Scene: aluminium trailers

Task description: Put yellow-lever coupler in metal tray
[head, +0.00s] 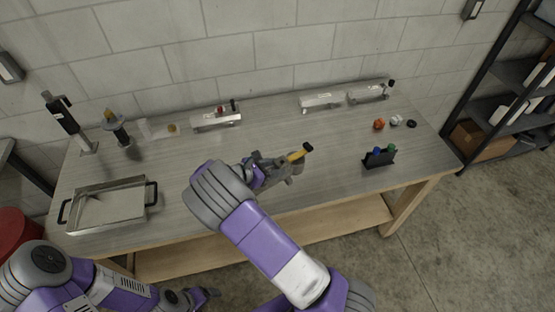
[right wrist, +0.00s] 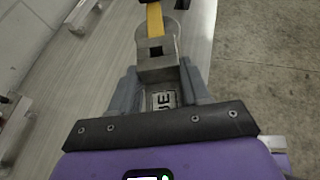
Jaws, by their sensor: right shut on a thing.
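The yellow-lever coupler (head: 292,168) is a grey metal piece with a yellow lever ending in a black knob. It is over the middle of the workbench in the head view. My right gripper (head: 266,168) is shut on it. In the right wrist view the coupler (right wrist: 157,65) sits between the fingers of my right gripper (right wrist: 165,95), its yellow lever pointing away. The metal tray (head: 110,206), with black handles, stands at the bench's left front, apart from the coupler. My left gripper (head: 204,296) is low at the bottom, in front of the bench; its jaws are too small to judge.
The workbench (head: 325,150) has aluminium trailers (head: 215,118) along its back. A black holder (head: 378,160) with blue and green items stands at right, near small orange, white and black parts (head: 379,124). Jack-like tools (head: 116,130) stand at back left. The bench between coupler and tray is largely clear.

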